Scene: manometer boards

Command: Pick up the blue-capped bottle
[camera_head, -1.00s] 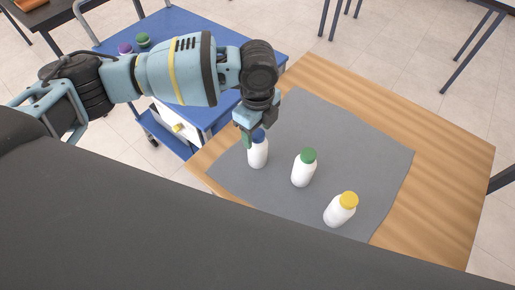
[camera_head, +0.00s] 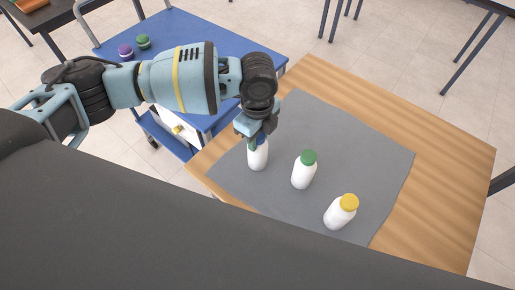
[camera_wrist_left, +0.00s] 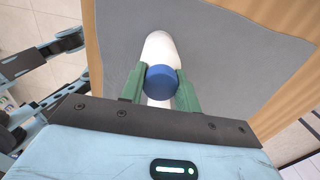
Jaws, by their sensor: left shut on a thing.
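The blue-capped bottle (camera_head: 258,157) is white and stands on the grey mat at its left part. My left gripper (camera_head: 257,141) is over its top and hides most of the blue cap in the head view. In the left wrist view the blue cap (camera_wrist_left: 162,82) sits between the two green fingers of my left gripper (camera_wrist_left: 160,88), which are shut on the bottle at its cap end. The bottle's white body shows beyond the cap. My right gripper is not in view.
A green-capped bottle (camera_head: 304,170) and a yellow-capped bottle (camera_head: 341,211) stand on the grey mat (camera_head: 370,150) to the right. The mat lies on a wooden table (camera_head: 450,200). A blue cart (camera_head: 185,28) with a purple jar (camera_head: 126,51) and a green jar (camera_head: 143,41) stands behind.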

